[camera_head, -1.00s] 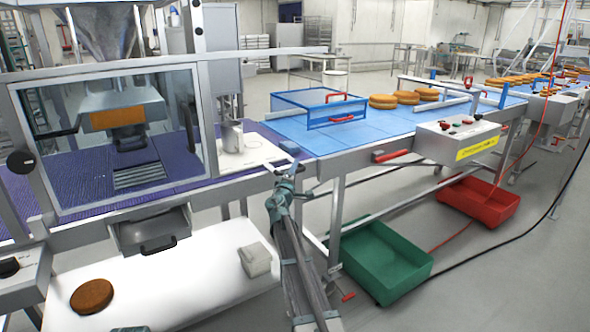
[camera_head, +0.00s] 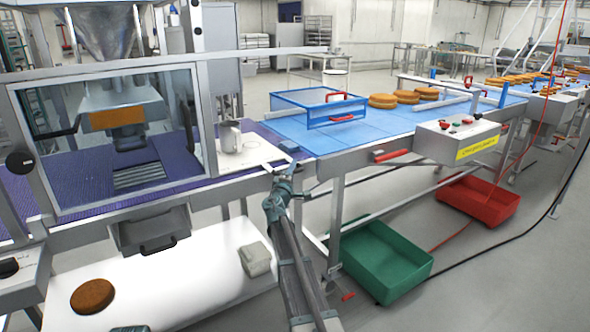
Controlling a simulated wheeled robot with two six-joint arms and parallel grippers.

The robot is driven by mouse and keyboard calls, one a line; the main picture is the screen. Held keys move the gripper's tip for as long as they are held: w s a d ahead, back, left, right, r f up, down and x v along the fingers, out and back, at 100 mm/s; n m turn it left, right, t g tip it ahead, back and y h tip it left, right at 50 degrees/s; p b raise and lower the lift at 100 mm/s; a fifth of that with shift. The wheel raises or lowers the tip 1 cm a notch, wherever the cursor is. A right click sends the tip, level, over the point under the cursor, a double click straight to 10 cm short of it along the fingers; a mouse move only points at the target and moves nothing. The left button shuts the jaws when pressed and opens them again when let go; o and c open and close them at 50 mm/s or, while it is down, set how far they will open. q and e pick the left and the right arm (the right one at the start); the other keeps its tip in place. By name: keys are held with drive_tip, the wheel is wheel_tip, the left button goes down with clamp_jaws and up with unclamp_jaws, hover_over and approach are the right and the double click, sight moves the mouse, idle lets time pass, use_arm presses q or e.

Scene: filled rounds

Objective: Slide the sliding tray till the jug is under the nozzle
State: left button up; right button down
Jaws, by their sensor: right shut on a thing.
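The metal jug (camera_head: 229,137) stands upright on the white sliding tray (camera_head: 250,153), at the gap between the purple belt and the blue belt. A grey dispenser column (camera_head: 222,75) rises just behind the jug. Its lower end, where a nozzle may be, is above and close to the jug; I cannot tell whether they line up. My right gripper (camera_head: 281,177) is at the tray's front right edge, shut on what looks like the tray's handle, which the jaws mostly hide. My left gripper is not in view.
A glazed guard (camera_head: 110,140) stands to the left over the purple belt. A blue frame (camera_head: 318,108) and several round cakes (camera_head: 397,97) are on the blue belt to the right. A green crate (camera_head: 375,262) and a red crate (camera_head: 480,208) are below.

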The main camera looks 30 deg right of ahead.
drive_tip(key=a, duration=2.4)
drive_tip(key=w+a, duration=0.1)
drive_tip(key=a, duration=1.1)
drive_tip(key=shift+w+a+r, duration=0.1)
drive_tip(key=shift+a+r, duration=0.05)
drive_tip(key=c, duration=0.8)
unclamp_jaws()
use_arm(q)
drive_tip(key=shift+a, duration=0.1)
use_arm(e)
drive_tip(key=shift+o, duration=0.2)
